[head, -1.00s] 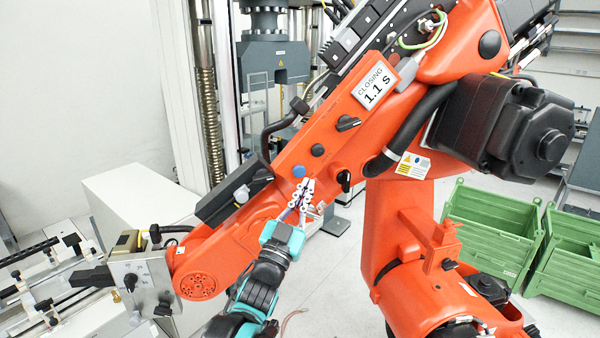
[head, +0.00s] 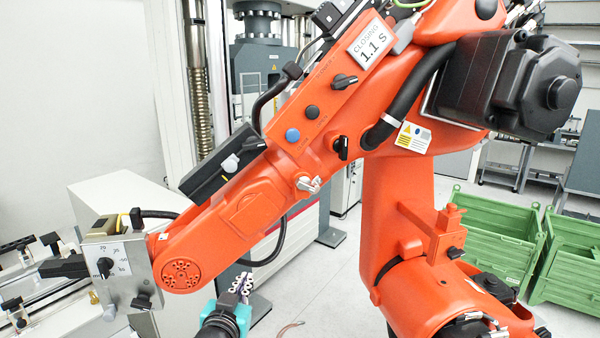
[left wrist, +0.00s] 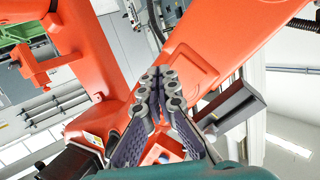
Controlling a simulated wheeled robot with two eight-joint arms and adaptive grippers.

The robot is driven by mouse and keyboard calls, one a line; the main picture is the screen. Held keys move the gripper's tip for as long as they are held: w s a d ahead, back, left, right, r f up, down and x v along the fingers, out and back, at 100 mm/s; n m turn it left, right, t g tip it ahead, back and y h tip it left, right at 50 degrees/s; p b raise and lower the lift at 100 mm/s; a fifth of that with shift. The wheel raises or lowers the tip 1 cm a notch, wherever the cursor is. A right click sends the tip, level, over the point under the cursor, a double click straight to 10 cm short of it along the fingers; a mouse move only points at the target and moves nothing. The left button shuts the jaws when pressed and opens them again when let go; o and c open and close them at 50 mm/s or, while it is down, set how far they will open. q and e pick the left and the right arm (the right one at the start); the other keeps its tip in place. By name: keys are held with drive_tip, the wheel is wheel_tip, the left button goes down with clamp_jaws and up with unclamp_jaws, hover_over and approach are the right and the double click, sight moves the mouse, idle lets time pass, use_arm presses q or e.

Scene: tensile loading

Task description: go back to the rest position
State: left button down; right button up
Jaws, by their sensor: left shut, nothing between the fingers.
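My left gripper (head: 240,286) is low in the head view, in front of the floor and below the large orange robot arm (head: 225,225). Its fingers are shut with nothing between them. In the left wrist view the closed fingertips (left wrist: 160,80) meet in front of the orange arm (left wrist: 205,50). The gripper looks apart from the arm, though the depth is hard to judge. My right gripper is in neither view.
The orange arm carries a blue button (head: 292,135), a silver knob (head: 308,184), black knobs and a "CLOSING 1.1 S" label (head: 370,44). A control box (head: 120,265) hangs at its left end. Green crates (head: 500,240) stand right. Floor shows between.

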use_arm(q)
drive_tip(key=s+a+f+g+b, duration=0.1)
drive_tip(key=s+f+g+b, duration=0.2)
drive_tip(key=s+f, duration=0.3)
drive_tip(key=s+a+f+n+g+y+b, duration=0.1)
drive_tip(key=s+f+b, duration=0.5)
drive_tip(key=f, duration=1)
drive_tip(key=s+a+f+n+g+b, duration=0.1)
drive_tip(key=s+a+f+g+b, duration=0.2)
drive_tip(key=s+f+g+b, duration=0.2)
drive_tip(key=s+f, duration=0.3)
drive_tip(key=f, duration=0.4)
drive_tip(key=shift+a, duration=0.2)
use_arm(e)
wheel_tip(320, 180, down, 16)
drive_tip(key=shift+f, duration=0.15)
use_arm(q)
drive_tip(key=shift+s, duration=0.1)
